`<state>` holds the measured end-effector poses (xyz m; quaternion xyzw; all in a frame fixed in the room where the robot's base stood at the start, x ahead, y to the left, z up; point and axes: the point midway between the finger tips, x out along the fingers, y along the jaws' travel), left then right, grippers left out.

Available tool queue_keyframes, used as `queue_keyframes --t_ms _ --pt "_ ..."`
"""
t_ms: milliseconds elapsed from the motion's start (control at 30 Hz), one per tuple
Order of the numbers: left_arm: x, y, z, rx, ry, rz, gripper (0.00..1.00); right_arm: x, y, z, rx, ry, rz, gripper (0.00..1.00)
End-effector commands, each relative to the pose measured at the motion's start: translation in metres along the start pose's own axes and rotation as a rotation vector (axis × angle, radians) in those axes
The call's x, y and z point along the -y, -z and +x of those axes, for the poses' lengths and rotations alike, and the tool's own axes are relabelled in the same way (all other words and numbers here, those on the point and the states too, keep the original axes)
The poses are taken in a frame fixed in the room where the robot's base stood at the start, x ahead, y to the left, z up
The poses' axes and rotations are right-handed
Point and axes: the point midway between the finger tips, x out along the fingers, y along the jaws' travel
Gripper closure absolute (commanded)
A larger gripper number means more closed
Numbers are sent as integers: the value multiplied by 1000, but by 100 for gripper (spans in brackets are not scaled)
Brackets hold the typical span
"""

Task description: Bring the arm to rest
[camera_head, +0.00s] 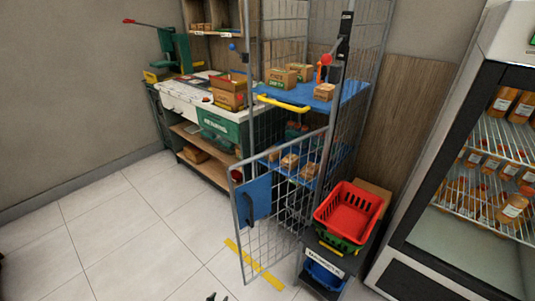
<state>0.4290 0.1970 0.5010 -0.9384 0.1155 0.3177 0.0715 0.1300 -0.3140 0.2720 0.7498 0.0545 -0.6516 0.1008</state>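Two small dark tips (217,297) poke up at the bottom edge, left of the middle. They look like the fingertips of my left gripper, but almost all of it is cut off below the picture. I cannot tell whether it is open or shut, or whether it holds anything. The tips show over the tiled floor, apart from the cage door. My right gripper is not in view.
A wire cage trolley (285,130) with blue shelves and boxes has its mesh door (284,215) swung open. A red basket (349,210) sits on a dark stand. A bottle fridge (480,170) stands right, a workbench (195,105) behind. Floor at left is clear.

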Motion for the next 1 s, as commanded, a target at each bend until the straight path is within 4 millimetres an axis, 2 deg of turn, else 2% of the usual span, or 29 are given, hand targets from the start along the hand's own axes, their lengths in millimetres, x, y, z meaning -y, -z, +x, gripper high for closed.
queue_keyframes --t_ms 33,100,267,467,667,800,1000 --pt "3 -20 0 39 5 0 65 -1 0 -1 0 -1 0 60" --pt "6 -49 0 92 11 2 65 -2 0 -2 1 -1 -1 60" --pt "14 -112 -6 213 23 1 65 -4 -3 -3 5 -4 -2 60" --pt "21 -190 -24 364 36 -2 65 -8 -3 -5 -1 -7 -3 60" --pt "26 -264 -54 515 43 -8 65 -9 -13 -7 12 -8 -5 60" --pt "27 -312 -80 622 46 -14 65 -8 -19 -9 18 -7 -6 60" --pt "27 -366 -118 747 47 -23 65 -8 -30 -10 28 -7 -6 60"
